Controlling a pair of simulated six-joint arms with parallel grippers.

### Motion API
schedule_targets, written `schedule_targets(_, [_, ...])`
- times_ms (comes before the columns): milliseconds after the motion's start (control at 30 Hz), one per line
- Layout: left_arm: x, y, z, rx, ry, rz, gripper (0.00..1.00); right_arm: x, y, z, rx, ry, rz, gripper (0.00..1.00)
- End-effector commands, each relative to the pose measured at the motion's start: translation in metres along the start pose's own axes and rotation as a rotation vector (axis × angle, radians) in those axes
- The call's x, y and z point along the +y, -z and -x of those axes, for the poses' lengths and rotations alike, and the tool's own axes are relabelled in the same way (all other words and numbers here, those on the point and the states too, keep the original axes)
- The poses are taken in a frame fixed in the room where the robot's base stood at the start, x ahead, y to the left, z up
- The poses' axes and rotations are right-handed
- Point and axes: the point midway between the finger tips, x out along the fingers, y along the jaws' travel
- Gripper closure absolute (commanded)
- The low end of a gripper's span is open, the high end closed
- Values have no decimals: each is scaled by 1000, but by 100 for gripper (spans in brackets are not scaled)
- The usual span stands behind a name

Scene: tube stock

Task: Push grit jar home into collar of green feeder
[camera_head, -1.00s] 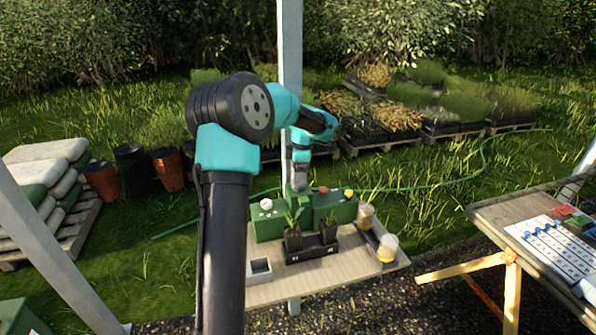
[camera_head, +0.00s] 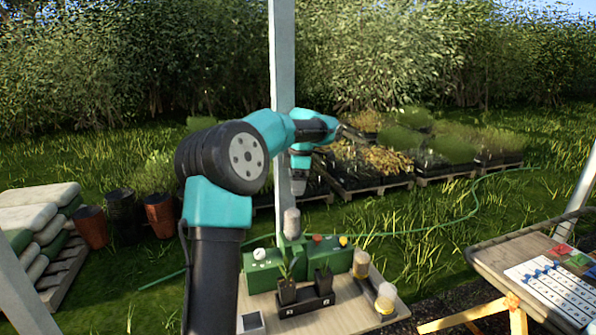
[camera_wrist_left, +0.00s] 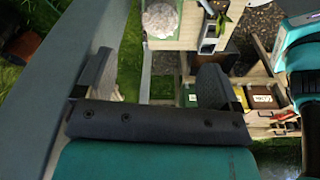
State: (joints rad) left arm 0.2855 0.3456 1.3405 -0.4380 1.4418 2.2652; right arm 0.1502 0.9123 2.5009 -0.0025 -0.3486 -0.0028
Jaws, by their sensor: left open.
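The grit jar (camera_head: 292,223), pale grey, stands upright above the green feeder (camera_head: 262,274) on the bench; plants partly cover the joint, so I cannot tell how deep it sits in the collar. My left gripper (camera_head: 298,186) hangs above the jar, apart from it and empty. In the left wrist view the two dark fingers of the left gripper (camera_wrist_left: 155,62) stand wide apart with nothing between them. A round, speckled grey top, apparently the jar (camera_wrist_left: 160,18), shows beyond them at the upper edge. My right gripper is not in view.
A black tray (camera_head: 306,307) with potted seedlings stands before the feeder. Jars of pale and yellow contents (camera_head: 386,297) stand at the bench's right. A grey post (camera_head: 283,60) rises behind my arm. A second table (camera_head: 500,262) is at the right.

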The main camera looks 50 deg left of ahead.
Motion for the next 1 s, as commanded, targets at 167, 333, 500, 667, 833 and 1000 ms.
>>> schedule_targets(167, [0,-1,27,-2,-2,-1,12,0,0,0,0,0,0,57])
schedule_targets(333, [0,0,38,-1,0,-1,12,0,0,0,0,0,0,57])
schedule_targets(500, [0,0,39,0,0,-1,12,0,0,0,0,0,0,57])
schedule_targets(667, [0,0,38,0,0,-1,12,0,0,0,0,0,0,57])
schedule_targets(833, [0,0,38,0,0,-1,12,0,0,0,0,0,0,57])
schedule_targets(1000, [0,0,38,0,0,0,12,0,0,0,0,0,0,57])
